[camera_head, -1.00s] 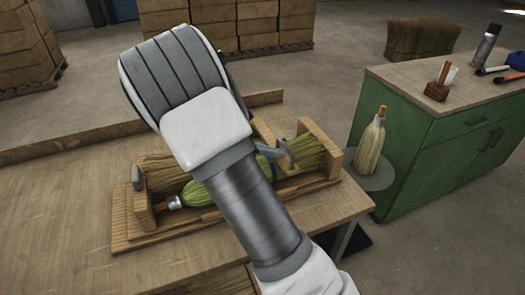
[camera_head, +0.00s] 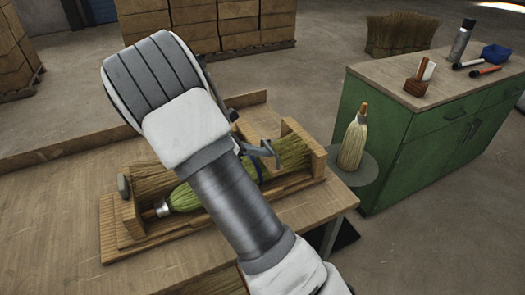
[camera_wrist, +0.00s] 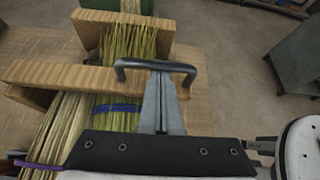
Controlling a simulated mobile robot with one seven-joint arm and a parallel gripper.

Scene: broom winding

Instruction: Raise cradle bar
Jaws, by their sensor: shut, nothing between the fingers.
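The wooden cradle (camera_head: 110,232) on the bench holds a straw broom lying on its side, its straw (camera_head: 183,199) showing left of my arm. In the wrist view, the wooden cradle bar (camera_wrist: 60,76) lies across the straw. A dark bent handle (camera_wrist: 155,65) shows at the bar's right end; it looks grey in the head view (camera_head: 262,150). My gripper (camera_wrist: 160,78) is shut and empty, its fingers under the handle in the picture. I cannot tell whether they touch it. My arm hides the cradle's middle and the fingers in the head view.
A green cabinet (camera_head: 395,145) stands right of the bench (camera_head: 280,225), with a spray can (camera_head: 461,40) and brushes on top. An upright broom (camera_head: 354,142) stands on a round grey plate between them. Stacked boxes stand at the back.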

